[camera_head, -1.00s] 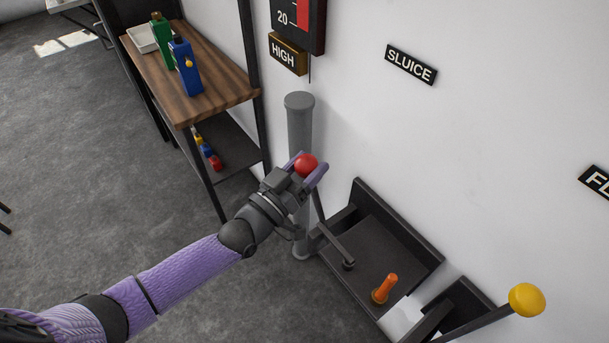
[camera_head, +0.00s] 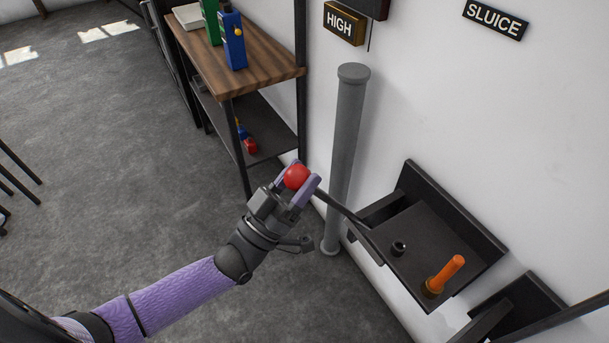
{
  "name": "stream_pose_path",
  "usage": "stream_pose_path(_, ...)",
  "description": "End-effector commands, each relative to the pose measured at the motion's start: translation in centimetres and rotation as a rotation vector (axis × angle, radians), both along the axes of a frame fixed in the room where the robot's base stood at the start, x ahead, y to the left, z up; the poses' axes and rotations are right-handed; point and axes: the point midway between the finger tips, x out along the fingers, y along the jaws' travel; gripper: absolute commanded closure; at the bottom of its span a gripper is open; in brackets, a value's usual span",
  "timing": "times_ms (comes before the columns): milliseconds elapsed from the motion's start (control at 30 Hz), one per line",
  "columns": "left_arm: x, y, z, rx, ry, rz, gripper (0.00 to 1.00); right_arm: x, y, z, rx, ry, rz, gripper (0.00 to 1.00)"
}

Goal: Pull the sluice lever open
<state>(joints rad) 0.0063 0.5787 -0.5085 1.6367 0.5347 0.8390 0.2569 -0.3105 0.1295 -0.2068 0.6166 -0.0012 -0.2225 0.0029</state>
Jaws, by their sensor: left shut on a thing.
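The sluice lever is a dark bar (camera_head: 345,214) with a red ball knob (camera_head: 296,177) at its upper end. It leans out to the left from a dark wall bracket (camera_head: 440,240) below the SLUICE sign (camera_head: 495,20). My left gripper (camera_head: 297,181) is shut on the red knob, one finger on each side of it. My right gripper is not in view.
A grey pipe (camera_head: 346,150) stands behind the lever. A wooden shelf (camera_head: 270,75) with a blue bottle (camera_head: 232,42) and a green bottle (camera_head: 210,22) is at the upper left. A second dark bracket (camera_head: 525,305) is at the lower right. Grey floor is open at left.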

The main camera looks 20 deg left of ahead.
Motion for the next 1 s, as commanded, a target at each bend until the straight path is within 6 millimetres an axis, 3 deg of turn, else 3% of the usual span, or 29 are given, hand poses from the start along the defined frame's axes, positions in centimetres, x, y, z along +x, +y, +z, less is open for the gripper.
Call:
stream_pose_path(233,-0.1,0.0,-0.6,0.006,0.018,0.000,1.00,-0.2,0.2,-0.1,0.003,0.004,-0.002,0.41)
stream_pose_path(267,-0.1,0.0,-0.7,0.006,0.018,0.000,0.32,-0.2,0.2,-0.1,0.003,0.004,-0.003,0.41)
stream_pose_path(400,-0.1,0.0,-0.5,0.005,0.016,0.000,0.05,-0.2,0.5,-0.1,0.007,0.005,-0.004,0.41)
stream_pose_path(733,-0.7,0.3,-0.9,0.005,0.014,0.001,0.05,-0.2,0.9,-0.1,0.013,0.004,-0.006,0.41)
stream_pose_path(1000,-5.7,2.6,-4.5,0.006,0.019,0.001,0.05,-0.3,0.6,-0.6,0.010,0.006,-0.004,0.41)
